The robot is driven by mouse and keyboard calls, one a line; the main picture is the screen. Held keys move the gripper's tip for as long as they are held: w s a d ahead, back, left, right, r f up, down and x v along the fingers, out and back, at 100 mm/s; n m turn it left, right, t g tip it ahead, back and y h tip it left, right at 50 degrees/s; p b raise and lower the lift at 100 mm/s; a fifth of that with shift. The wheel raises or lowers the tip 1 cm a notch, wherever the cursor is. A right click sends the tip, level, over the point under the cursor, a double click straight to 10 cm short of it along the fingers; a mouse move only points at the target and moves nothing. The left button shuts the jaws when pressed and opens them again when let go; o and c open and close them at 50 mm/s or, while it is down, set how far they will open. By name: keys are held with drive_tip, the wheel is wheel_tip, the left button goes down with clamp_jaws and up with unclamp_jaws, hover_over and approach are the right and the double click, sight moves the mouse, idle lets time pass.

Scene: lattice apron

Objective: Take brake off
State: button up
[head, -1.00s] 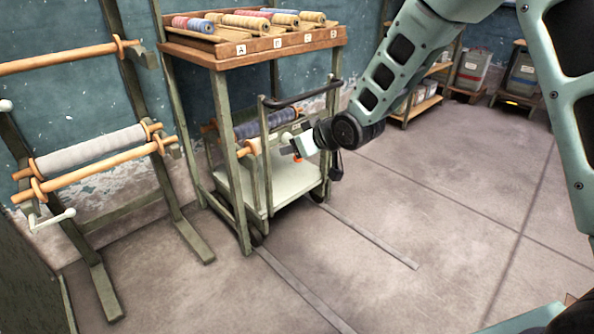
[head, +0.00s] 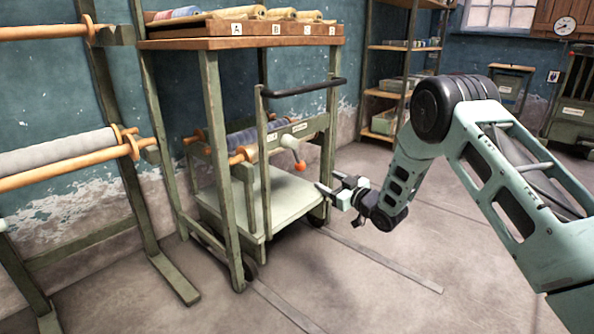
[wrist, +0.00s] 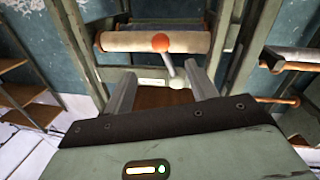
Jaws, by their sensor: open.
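A short lever with a red-orange knob (head: 300,166) hangs from a pale hub (head: 288,141) on the near side of the wheeled cart (head: 270,203), below its black handle (head: 303,88). I take it for the brake. In the wrist view the red knob (wrist: 160,42) and the pale hub (wrist: 178,82) show beyond and between my fingers. My gripper (head: 328,182) is open and empty, to the right of the knob and slightly lower in the head view, apart from the lever. Its two fingers (wrist: 160,78) point toward the cart.
The cart stands under a wooden-topped table (head: 240,43) with a tray of spools. Its legs flank the cart. A rack with a grey roll (head: 60,152) stands at the left. Shelves (head: 385,92) stand behind. The floor at the front right is open, with a metal rail (head: 390,265).

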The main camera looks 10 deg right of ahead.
sight(296, 164)
drive_tip(key=b+x, duration=0.6)
drive_tip(key=x, duration=0.8)
drive_tip(key=shift+a+f, duration=0.15)
drive_tip(key=shift+b+x, duration=0.3)
drive_tip(key=shift+x, duration=0.65)
drive_tip(key=shift+c, duration=0.4)
clamp_jaws()
drive_tip(key=shift+s+a+r+m+p, duration=0.25)
drive_tip(key=shift+m+p, duration=0.15)
drive_tip(key=shift+p, duration=0.4)
drive_tip(key=s+a+m+g+p, duration=0.1)
drive_tip(key=s+a+m+p, duration=0.3)
drive_tip(key=m+p, duration=0.3)
drive_tip(key=shift+a+m+g+p, duration=0.35)
drive_tip(key=shift+a+p, duration=0.55)
drive_tip(key=shift+p, duration=0.3)
drive_tip(key=shift+f, duration=0.2)
drive_tip(key=shift+o, duration=0.4)
unclamp_jaws()
drive_tip(key=shift+s, duration=0.1)
